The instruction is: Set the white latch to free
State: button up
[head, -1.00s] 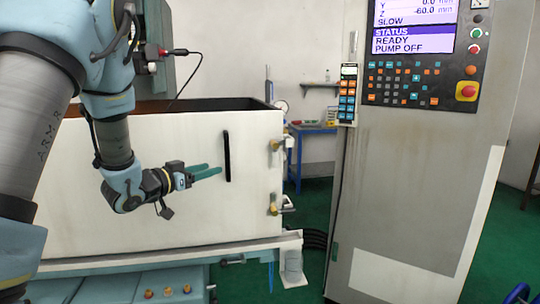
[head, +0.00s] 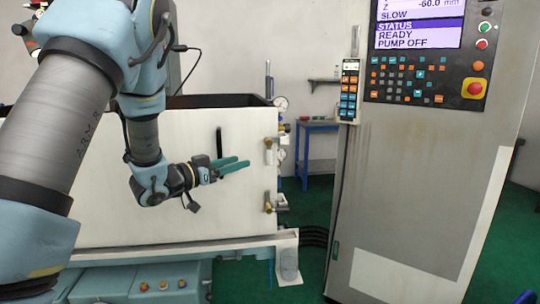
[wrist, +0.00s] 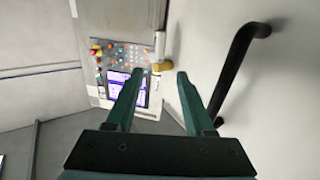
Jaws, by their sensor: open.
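My gripper (head: 243,164) is open and empty in front of the cream door panel (head: 130,205), its green fingers pointing right. No single white latch shows clearly. Two small pale fittings with brass-coloured parts sit at the panel's right edge, an upper fitting (head: 269,145) and a lower fitting (head: 271,203). I cannot tell which one is the latch or how it is set. The fingertips are left of both and apart from them.
A black bar handle (head: 219,142) stands upright on the panel just behind my fingers; it also shows in the wrist view (wrist: 235,65). A control cabinet (head: 425,180) with a screen stands at right. A blue table (head: 318,127) is behind. Green floor lies between.

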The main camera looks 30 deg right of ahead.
jog(key=d+p, duration=0.1)
jog(key=d, duration=0.2)
jog(key=w+d+p, duration=0.1)
jog(key=d, duration=0.2)
jog(key=d+p, duration=0.1)
jog(key=d, duration=0.2)
jog(key=shift+w+d+r+p, duration=0.1)
jog(key=shift+w+p, duration=0.1)
jog(key=shift+p, duration=0.15)
jog(key=shift+w+d, duration=0.1)
jog(key=shift+d, duration=0.45)
jog(key=shift+c, duration=0.3)
grip_shut()
